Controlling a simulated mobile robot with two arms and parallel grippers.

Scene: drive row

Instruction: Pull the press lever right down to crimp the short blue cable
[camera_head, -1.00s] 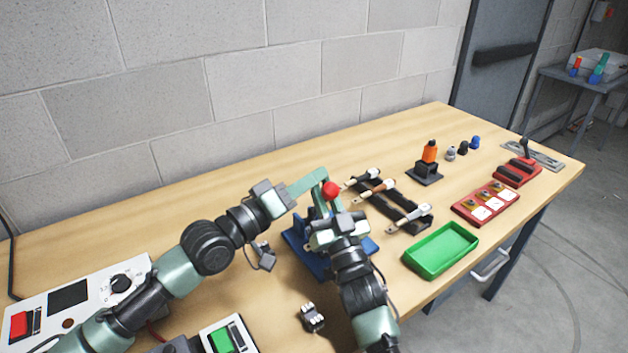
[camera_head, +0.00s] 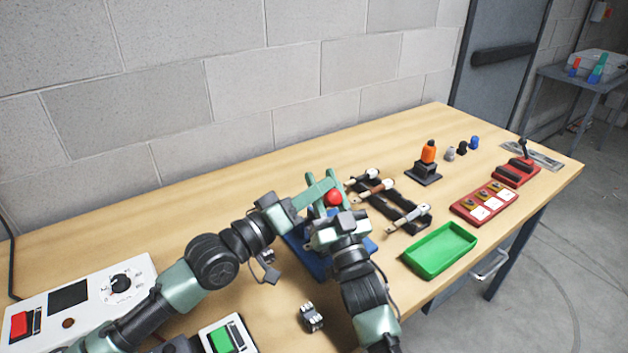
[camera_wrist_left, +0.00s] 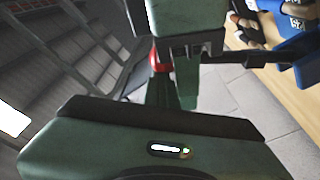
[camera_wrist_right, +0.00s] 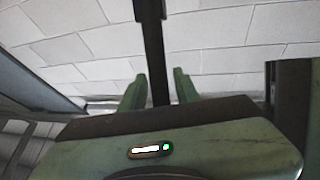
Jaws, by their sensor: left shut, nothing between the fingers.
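The press stands at the table's middle, its blue base (camera_head: 318,268) mostly hidden by my grippers. Its red lever knob (camera_head: 333,197) shows above my right gripper; a bit of red also shows in the left wrist view (camera_wrist_left: 155,58). My left gripper (camera_head: 332,184) is shut and empty, its green fingers reaching across just behind the knob in the head view. I cannot tell whether they touch it. My right gripper (camera_wrist_right: 159,85) is open in the right wrist view, with a black bar (camera_wrist_right: 152,40) showing in its gap. I cannot make out the short blue cable.
A black rack (camera_head: 400,208) with several handled pieces and a green tray (camera_head: 440,250) lie to the right. A control box (camera_head: 80,295) and green switch (camera_head: 226,340) are front left. An orange-topped item (camera_head: 429,152) stands farther back. The table's back left is clear.

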